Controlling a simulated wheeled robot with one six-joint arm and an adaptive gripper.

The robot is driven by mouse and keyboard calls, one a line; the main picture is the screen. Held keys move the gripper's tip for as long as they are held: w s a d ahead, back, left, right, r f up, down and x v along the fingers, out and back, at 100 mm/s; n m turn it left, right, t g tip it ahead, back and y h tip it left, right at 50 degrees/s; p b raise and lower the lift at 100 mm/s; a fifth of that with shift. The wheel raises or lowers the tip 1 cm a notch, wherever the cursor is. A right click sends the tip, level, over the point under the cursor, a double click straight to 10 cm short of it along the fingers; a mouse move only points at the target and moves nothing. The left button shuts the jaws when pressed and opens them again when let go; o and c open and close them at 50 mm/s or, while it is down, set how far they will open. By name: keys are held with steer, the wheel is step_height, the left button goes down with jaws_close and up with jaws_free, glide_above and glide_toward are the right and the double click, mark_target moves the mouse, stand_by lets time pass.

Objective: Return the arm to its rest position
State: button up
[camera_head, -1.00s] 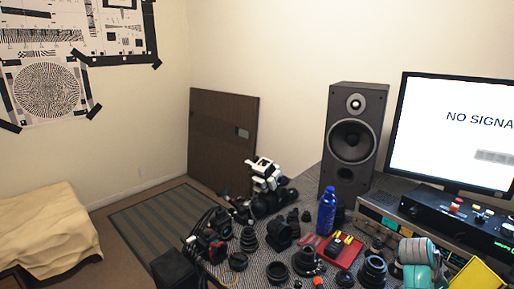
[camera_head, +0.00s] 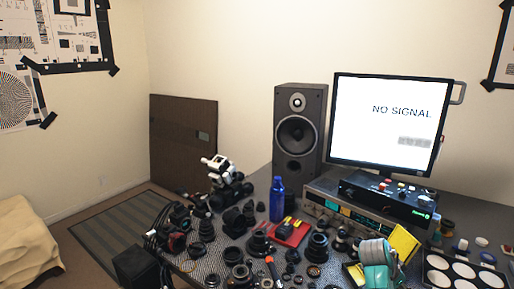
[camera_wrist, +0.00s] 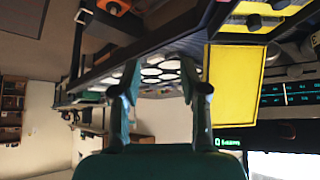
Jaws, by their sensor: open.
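My gripper (camera_wrist: 158,78) shows in the wrist view with its two dark teal fingers spread apart. It is open and nothing is between the fingertips. Beyond them are the dark tray with white round pads (camera_wrist: 160,72) and a yellow panel (camera_wrist: 232,85). In the head view, a teal and grey part of my arm (camera_head: 376,262) is at the lower right, over the front of the bench beside the yellow panel (camera_head: 404,243). The fingertips cannot be made out there.
The bench is crowded with black lens parts (camera_head: 233,222), a blue bottle (camera_head: 277,200) and a red tray (camera_head: 299,234). A speaker (camera_head: 299,170), a monitor (camera_head: 385,150) and stacked electronics (camera_head: 330,212) stand behind. The dark tray (camera_head: 428,281) is at right. Floor (camera_head: 75,206) is open at left.

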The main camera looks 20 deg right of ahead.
steer(key=s+a+f+n+t, duration=0.2)
steer(key=a+f+n, duration=0.1)
steer(key=a+f, duration=0.35)
steer(key=s+a+f+n+t, duration=0.2)
steer(key=s+a+f+n, duration=0.1)
steer(key=a+f, duration=0.35)
steer(key=s+a+f+n+t+y, duration=0.1)
steer(key=s+a+f+n+t, duration=0.15)
steer(key=s+a, duration=0.3)
steer(key=s+a+f+n+t+y, duration=0.2)
steer(key=s+a+f+n, duration=0.1)
steer(key=s+a, duration=0.3)
steer(key=s+a+r+n+t+y, duration=0.2)
steer(key=s+a+r+n, duration=0.1)
steer(key=s+a+r, duration=0.5)
steer(key=s+a+r+n+t+y, duration=0.1)
steer(key=s+a+r+n+t, duration=0.2)
steer(key=s+a, duration=0.5)
steer(key=s+r+t+y, duration=0.1)
steer(key=s+r, duration=0.6)
steer(key=r, duration=0.3)
steer(key=shift+s+r+n+y, duration=0.25)
steer(key=shift+s+n+y, duration=0.05)
steer(key=shift+s+n, duration=0.05)
steer(key=shift+d+t, duration=0.1)
steer(key=shift+t, duration=0.15)
